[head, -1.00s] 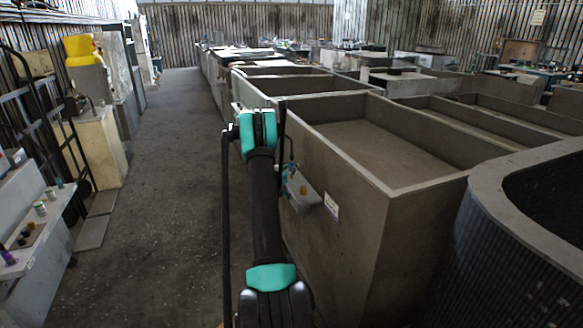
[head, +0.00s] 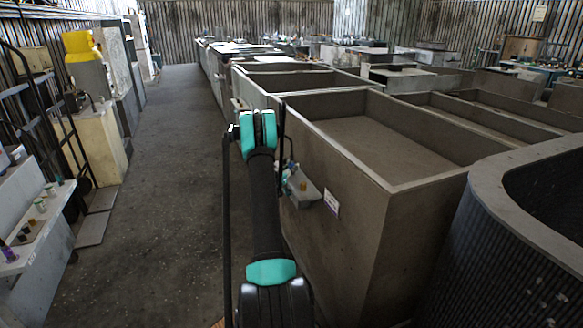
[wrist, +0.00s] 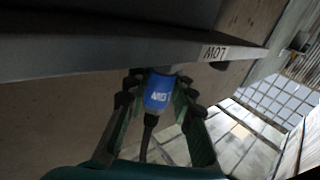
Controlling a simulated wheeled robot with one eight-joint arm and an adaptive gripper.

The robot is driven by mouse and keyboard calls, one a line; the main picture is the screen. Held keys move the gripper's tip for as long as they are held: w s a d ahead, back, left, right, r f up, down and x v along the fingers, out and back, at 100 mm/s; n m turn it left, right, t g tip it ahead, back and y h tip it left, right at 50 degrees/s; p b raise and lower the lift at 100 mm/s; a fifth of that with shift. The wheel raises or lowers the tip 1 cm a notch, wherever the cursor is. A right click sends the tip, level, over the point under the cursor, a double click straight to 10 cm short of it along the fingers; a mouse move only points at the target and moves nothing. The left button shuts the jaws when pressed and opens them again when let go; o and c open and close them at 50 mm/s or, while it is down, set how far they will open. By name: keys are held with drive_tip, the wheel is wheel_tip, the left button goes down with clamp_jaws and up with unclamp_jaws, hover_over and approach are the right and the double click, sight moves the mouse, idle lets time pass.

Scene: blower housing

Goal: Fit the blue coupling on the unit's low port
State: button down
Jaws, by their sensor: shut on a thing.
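In the wrist view my gripper (wrist: 157,99) is shut on the blue coupling (wrist: 157,91), which carries white lettering. A dark hose (wrist: 148,137) hangs from its lower end. The coupling's upper end is at the underside of the unit's grey edge (wrist: 100,60); I cannot tell whether it is seated on anything there. A label reading LOW upside down (wrist: 215,52) sits on that edge, to the right of the coupling. A small dark fitting (wrist: 220,66) is just below the label. In the head view my arm hides the gripper and coupling.
In the head view a small grey ledge (head: 307,192) juts from a large grey bin (head: 350,240), right of my arm. A curved dark bin (head: 500,250) stands at right. Open floor (head: 150,220) lies to the left, then a grey bench (head: 32,245) with small items.

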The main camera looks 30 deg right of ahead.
drive_tip(key=c, duration=1.2)
unclamp_jaws()
drive_tip(key=v, duration=0.7)
drive_tip(key=shift+a, duration=0.2)
drive_tip(key=shift+s+a, duration=0.1)
